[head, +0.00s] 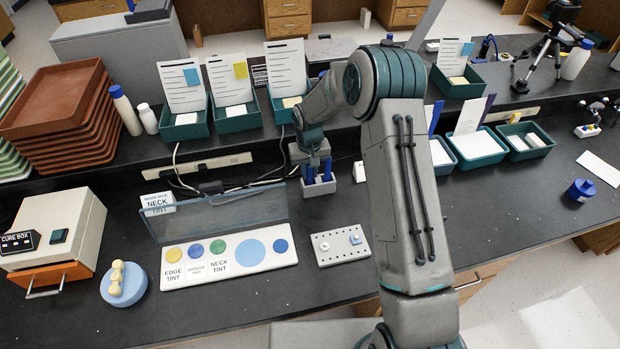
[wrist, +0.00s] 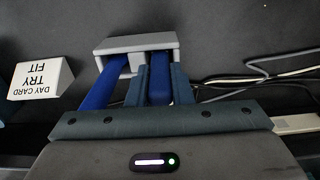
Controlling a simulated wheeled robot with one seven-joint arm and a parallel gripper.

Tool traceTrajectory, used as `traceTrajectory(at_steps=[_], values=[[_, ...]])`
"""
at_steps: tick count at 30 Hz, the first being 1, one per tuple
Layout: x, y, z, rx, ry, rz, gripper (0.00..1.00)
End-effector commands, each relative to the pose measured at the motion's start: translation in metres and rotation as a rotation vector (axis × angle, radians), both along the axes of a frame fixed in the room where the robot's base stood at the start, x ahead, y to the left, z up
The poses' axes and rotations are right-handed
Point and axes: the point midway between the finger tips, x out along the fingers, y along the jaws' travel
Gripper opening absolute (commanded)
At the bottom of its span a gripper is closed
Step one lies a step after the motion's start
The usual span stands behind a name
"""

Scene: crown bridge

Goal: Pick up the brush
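A small grey holder (head: 319,188) stands on the bench below my gripper, with two upright blue brush handles in it. It also shows at the top of the wrist view (wrist: 140,43). My gripper (head: 319,163) points down over the holder. In the wrist view its two teal fingers (wrist: 160,72) stand on either side of one blue brush (wrist: 160,88), with no clear gap beside the handle. A second blue brush (wrist: 98,92) leans just left of the fingers, outside them. The brush tips are hidden in the holder.
A clear upright panel (head: 220,213) and a tint palette (head: 225,263) lie left of the holder. A pegged plate (head: 340,245) is in front. Cables (head: 265,180) run behind. A cure box (head: 55,230) stands far left.

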Motion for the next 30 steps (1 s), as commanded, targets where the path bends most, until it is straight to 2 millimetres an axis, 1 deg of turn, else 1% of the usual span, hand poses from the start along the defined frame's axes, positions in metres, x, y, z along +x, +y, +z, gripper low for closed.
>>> traceTrajectory(at_steps=[7,11,14,21,24,27,30], values=[[0.000,0.000,0.001,0.000,0.000,0.000,0.00],[0.001,0.000,0.009,0.000,-0.002,-0.001,0.00],[0.001,0.000,0.024,0.000,-0.004,-0.001,0.00],[0.001,0.000,0.071,0.000,-0.005,-0.001,0.00],[0.001,0.000,0.086,0.001,-0.004,-0.002,0.00],[0.000,0.000,0.095,0.000,-0.002,-0.001,0.00],[0.000,0.000,0.100,0.000,0.000,0.000,0.00]])
